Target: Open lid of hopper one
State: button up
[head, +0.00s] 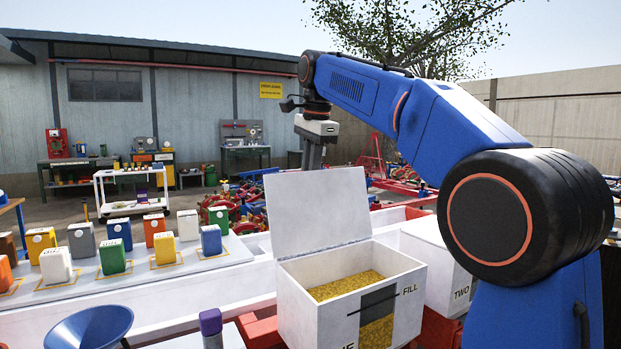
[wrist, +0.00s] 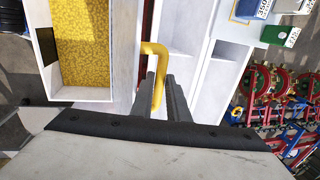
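Hopper one (head: 300,310) is a white box in the head view, with yellow grain inside and a dark window marked FILL on its front. Its white lid (head: 318,215) stands raised, nearly upright, along the back edge. The box also shows at the upper left of the wrist view (wrist: 43,48). A yellow bent handle (wrist: 158,60) shows in the wrist view beside the box. My gripper (wrist: 162,85) has its two dark fingers on either side of this handle and appears closed on it. In the head view the fingers are hidden behind the lid.
Hopper two (head: 430,255), white and shut, stands right of hopper one, partly behind my arm. A blue funnel (head: 90,328) and several coloured containers on a white table (head: 215,285) are at the left. Red and blue machinery stands behind the lid.

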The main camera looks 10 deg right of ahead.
jog(key=o, duration=0.4)
jog(key=shift+r, duration=0.2)
jog(key=shift+c, duration=0.2)
jog(key=shift+f, duration=0.1)
notch_tip(320, 180, up, 7)
jog(key=s, duration=0.1)
jog(key=shift+s+d, duration=0.2)
